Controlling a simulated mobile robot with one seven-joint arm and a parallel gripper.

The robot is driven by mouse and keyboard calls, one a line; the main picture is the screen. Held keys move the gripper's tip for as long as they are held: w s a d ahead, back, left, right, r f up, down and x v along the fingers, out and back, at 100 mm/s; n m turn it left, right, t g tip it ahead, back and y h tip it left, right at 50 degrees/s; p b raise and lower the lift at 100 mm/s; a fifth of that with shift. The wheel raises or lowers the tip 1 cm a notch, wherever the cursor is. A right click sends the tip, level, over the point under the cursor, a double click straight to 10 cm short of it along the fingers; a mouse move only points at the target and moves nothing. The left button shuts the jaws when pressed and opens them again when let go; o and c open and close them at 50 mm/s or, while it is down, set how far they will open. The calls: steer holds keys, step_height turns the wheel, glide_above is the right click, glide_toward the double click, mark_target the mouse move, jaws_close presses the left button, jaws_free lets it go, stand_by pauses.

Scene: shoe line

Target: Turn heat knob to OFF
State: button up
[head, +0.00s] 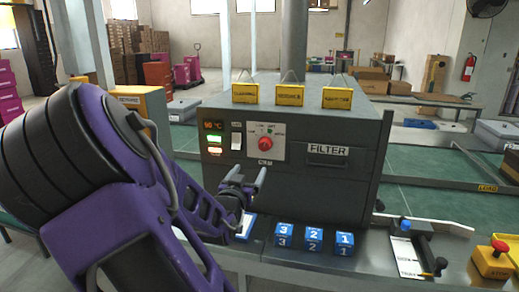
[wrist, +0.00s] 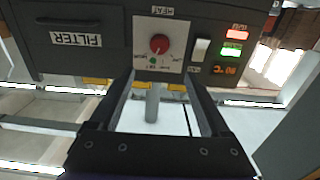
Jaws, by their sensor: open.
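The round red heat knob (head: 265,143) sits on a white dial plate (head: 280,151) on the front of a dark grey oven box. In the wrist view the scene is upside down, and the knob (wrist: 159,44) shows on its plate beyond my fingers. The small dial labels and the knob's exact setting are too small to read. My gripper (head: 251,177) is open and empty, below and in front of the knob, apart from it. In the wrist view the two fingers (wrist: 161,80) stand apart, with the knob between their lines.
A white switch (head: 236,141) and a lit display (head: 214,126) are left of the knob; a FILTER panel (head: 327,157) is right. Blue numbered blocks (head: 314,239) stand on the ledge in front. Yellow signs (head: 290,95) sit on top. A red stop button (head: 499,246) is far right.

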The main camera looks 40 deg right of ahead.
mark_target(264, 147)
steer(key=b+x, duration=0.1)
steer(key=x, duration=1.5)
steer(key=shift+w+d, duration=0.15)
steer(key=shift+d, duration=0.15)
jaws_close()
